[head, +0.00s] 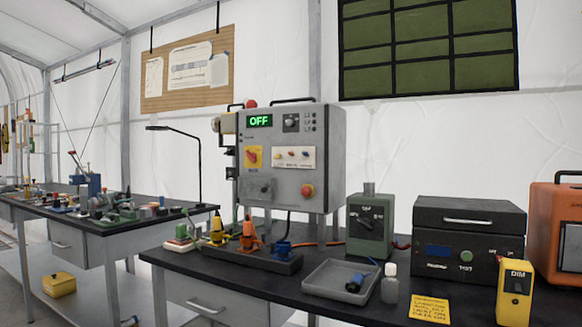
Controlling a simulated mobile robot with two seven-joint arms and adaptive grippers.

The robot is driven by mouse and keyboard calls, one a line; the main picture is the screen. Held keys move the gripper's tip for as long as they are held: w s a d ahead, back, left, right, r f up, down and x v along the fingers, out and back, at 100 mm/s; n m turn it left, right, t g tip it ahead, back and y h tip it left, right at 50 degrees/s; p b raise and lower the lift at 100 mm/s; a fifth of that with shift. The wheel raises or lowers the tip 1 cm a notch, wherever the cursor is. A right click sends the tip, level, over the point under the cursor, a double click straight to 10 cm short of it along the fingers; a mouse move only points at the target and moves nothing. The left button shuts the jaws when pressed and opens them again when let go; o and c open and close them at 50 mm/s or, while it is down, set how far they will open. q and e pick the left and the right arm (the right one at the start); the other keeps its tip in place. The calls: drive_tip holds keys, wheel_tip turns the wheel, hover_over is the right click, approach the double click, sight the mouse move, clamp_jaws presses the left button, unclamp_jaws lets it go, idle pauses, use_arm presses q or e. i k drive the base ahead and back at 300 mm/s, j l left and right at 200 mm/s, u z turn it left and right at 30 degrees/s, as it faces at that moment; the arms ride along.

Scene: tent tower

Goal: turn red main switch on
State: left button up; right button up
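The red main switch (253,157) is a red rotary handle on a yellow plate. It sits on the left part of the front of a grey control box (326,165). The handle looks tilted, but its exact position is too small to read. A display (260,121) above it shows "OFF" in green letters. Neither of my grippers is in the head view.
The black workbench (390,312) holds colored plugs (250,236) in front of the box, a grey tray (318,279), a small bottle (390,284), a green box (371,225) and a dark test unit (467,240). A second, cluttered bench (75,254) stands at left.

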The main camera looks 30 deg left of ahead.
sight(252, 156)
drive_tip(key=j, duration=0.8)
drive_tip(key=k+j, duration=0.1)
drive_tip(key=j, duration=0.75)
